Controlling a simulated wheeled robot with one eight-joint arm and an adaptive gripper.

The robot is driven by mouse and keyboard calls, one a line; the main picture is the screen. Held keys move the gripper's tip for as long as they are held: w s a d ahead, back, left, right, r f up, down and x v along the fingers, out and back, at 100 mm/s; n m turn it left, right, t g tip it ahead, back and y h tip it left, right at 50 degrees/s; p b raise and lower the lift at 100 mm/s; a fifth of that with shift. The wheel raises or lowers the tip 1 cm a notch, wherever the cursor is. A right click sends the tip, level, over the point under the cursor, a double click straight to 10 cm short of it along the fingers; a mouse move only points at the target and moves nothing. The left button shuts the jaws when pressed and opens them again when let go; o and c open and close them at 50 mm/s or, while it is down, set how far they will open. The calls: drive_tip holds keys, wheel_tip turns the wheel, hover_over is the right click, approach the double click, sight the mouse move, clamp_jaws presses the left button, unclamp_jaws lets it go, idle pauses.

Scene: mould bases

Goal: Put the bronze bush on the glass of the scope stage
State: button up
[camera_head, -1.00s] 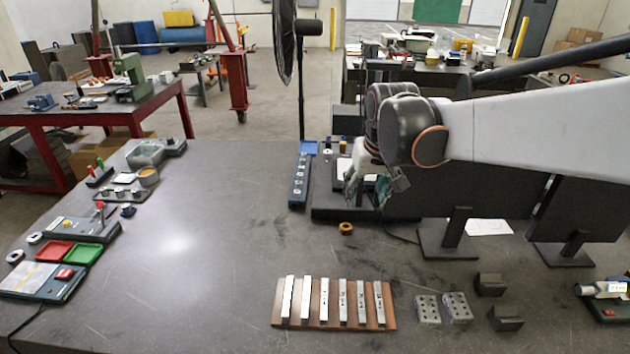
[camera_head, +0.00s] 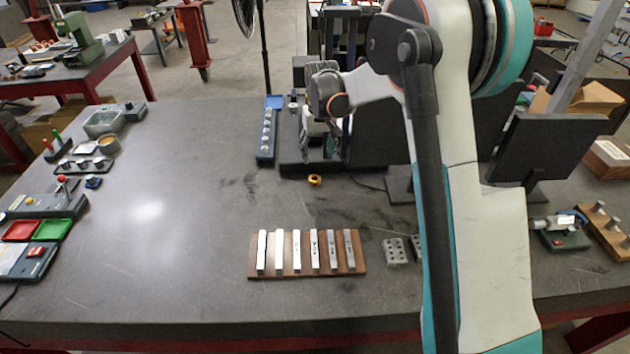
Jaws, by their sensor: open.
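A small orange-yellow ring-like piece (camera_head: 314,180), which looks like the bronze bush, lies on the dark bench just in front of the scope stage. The scope stage has a black base (camera_head: 292,168) at the back middle of the bench. Its glass is mostly hidden behind my wrist and gripper. My gripper (camera_head: 332,148) hangs low over the stage, behind the bush and slightly right of it. It is small in view and partly merged with the dark background. It looks open, with nothing visible held. It is apart from the bush.
A blue-black rack of small parts (camera_head: 267,136) stands left of the stage. A brown board with several metal bars (camera_head: 306,272) lies in front. Drilled blocks (camera_head: 396,251) are right of it. Red (camera_head: 21,230) and green (camera_head: 52,230) trays sit far left. The middle-left bench is clear.

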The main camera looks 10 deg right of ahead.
hover_over(317, 181)
wheel_tip(317, 181, down, 7)
drive_tip(key=shift+b, duration=0.4)
drive_tip(key=f, duration=0.2)
drive_tip(key=w+f, duration=0.1)
drive_tip(key=f, duration=0.2)
drive_tip(key=shift+w+a+b, duration=0.15)
drive_tip(key=shift+a+b, duration=0.05)
drive_tip(key=shift+b, duration=0.2)
clamp_jaws()
drive_tip(key=shift+r, duration=0.1)
